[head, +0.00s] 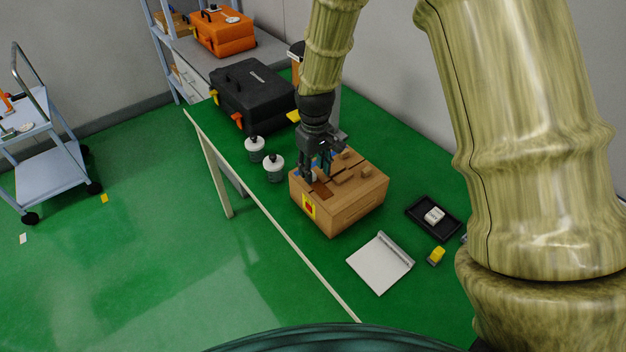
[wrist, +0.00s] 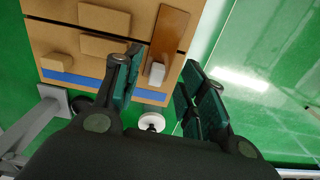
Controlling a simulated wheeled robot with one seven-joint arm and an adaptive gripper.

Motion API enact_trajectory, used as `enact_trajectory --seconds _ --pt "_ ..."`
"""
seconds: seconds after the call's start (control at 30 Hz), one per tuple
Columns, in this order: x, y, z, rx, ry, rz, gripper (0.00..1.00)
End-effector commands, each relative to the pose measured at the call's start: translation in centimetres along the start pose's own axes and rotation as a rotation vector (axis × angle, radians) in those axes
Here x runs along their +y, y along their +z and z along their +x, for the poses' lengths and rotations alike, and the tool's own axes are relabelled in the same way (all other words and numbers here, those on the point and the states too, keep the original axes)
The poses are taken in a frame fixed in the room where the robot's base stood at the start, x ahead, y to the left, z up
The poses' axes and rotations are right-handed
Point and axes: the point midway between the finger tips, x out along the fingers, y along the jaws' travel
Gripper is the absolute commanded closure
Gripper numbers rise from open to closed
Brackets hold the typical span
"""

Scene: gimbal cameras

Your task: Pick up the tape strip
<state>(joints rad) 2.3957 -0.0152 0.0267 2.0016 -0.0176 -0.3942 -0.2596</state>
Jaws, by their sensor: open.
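A cardboard box (head: 345,205) stands on the green table, with small tan blocks on its top. A flat brown strip (wrist: 172,30), which looks like the tape strip, lies on the box top; it also shows in the head view (head: 323,191). A blue band (wrist: 70,77) runs along one edge of the box. A small pale block (wrist: 157,74) lies at the strip's near end. My gripper (head: 317,178) is open and points down over this end of the box. In the wrist view my fingers (wrist: 163,62) stand either side of the strip's near end. I cannot tell whether they touch the box.
Two white bottles (head: 274,169) stand left of the box. A black case (head: 252,95) is behind them. A white sheet-like item (head: 378,265), a black tray (head: 418,213) and a yellow item (head: 436,255) lie in front and right. A cart (head: 45,170) stands far left.

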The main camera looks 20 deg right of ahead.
Motion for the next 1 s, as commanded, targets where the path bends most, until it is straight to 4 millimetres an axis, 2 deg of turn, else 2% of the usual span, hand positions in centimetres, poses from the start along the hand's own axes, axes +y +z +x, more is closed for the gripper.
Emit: enact_trajectory --seconds 0.3,0.63,0.87,1.0 --pt "-0.1 0.1 2.6 0.000 0.001 -0.003 0.59" --pt "-0.1 0.1 3.0 0.001 0.001 -0.003 0.59" --pt "-0.1 0.1 3.0 0.001 0.001 -0.003 0.95" --pt "-0.1 0.1 3.0 0.001 0.001 -0.003 0.95"
